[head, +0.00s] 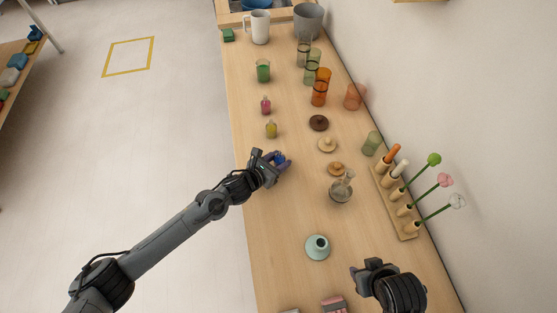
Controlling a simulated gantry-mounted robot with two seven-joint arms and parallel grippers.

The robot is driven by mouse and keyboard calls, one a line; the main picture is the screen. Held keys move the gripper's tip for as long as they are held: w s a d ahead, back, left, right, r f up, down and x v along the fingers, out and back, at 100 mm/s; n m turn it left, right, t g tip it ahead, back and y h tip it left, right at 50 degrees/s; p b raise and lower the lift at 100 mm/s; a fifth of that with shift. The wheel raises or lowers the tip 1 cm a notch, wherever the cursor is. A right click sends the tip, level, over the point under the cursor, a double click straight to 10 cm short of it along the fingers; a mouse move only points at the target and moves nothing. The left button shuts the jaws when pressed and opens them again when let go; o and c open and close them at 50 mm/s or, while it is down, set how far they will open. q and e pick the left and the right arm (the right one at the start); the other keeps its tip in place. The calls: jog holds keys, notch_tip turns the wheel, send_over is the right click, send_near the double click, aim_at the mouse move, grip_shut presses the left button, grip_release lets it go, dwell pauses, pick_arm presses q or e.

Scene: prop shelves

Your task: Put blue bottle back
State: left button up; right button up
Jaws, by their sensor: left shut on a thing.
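The blue bottle (279,157) shows as a small patch of blue at the fingers of my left gripper (275,160). The gripper is shut on it, over the left part of the long wooden table (285,215). Much of the bottle is hidden by the fingers. A yellow-green bottle (271,129) and a pink bottle (266,105) stand in a line just beyond it. My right gripper (364,270) is over the near right part of the table; I cannot tell whether it is open.
Dark and pale lids (319,123) and a clear flask (341,188) are to the right. A wooden rack (407,225) with flowers runs along the wall. A pale teal vase (317,247) stands nearer.

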pick_arm(q)
jog(key=shift+f, duration=0.1)
pick_arm(e)
jog(key=shift+f, duration=0.15)
pick_arm(q)
jog(key=o, duration=1.1)
pick_arm(e)
jog(key=shift+a, duration=0.15)
